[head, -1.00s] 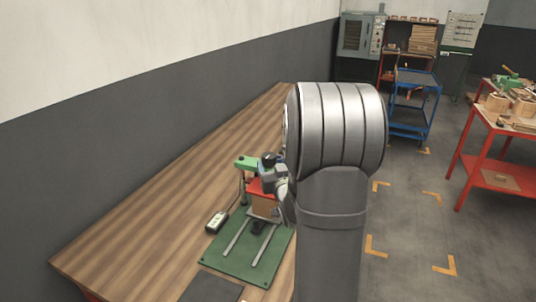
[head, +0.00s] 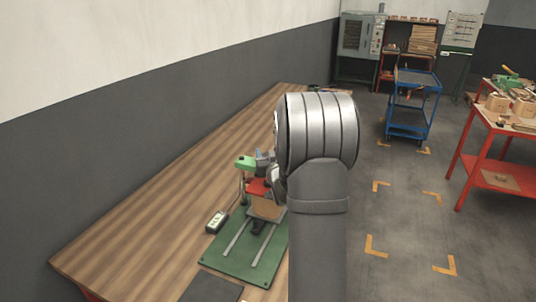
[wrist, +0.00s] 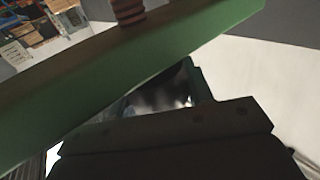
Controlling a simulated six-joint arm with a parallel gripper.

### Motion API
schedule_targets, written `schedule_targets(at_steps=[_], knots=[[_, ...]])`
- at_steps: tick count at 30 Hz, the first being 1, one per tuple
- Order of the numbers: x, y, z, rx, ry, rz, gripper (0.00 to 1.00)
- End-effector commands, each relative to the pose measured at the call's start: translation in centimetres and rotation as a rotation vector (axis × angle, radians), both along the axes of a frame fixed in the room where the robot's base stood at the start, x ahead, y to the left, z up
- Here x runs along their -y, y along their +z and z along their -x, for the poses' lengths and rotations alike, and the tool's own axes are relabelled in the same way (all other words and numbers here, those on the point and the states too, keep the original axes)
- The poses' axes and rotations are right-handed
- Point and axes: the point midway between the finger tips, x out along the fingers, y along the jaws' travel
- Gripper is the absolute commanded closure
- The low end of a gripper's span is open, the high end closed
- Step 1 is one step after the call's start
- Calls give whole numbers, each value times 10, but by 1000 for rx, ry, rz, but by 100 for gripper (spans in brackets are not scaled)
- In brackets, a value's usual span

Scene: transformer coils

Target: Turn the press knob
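The press stands on a green base plate (head: 240,262) on the wooden bench, with two pale rails, a red plate (head: 257,188) and a brown block (head: 264,208) under it. Its green top beam (head: 245,162) shows at the left of my gripper (head: 265,166). In the wrist view the green beam (wrist: 150,75) crosses diagonally, close in front of the camera, with a reddish ribbed post (wrist: 128,12) above it. My gripper's dark body fills the lower part of the wrist view. The knob is not clearly visible, and my fingertips are too dark and covered to read.
A small grey device with a display (head: 216,221) lies left of the press. My arm covers the bench's right side. A blue cart (head: 411,105) and a red table (head: 497,170) stand on the floor to the right. The bench's left side is clear.

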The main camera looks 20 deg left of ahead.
Motion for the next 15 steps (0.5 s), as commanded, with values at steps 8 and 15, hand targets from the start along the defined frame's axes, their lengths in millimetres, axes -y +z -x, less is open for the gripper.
schedule_targets(at_steps=[8, 15], knots=[[0, 0, 0, 2, -17, 0, 76], [0, 1, -1, 3, -113, -2, 76]])
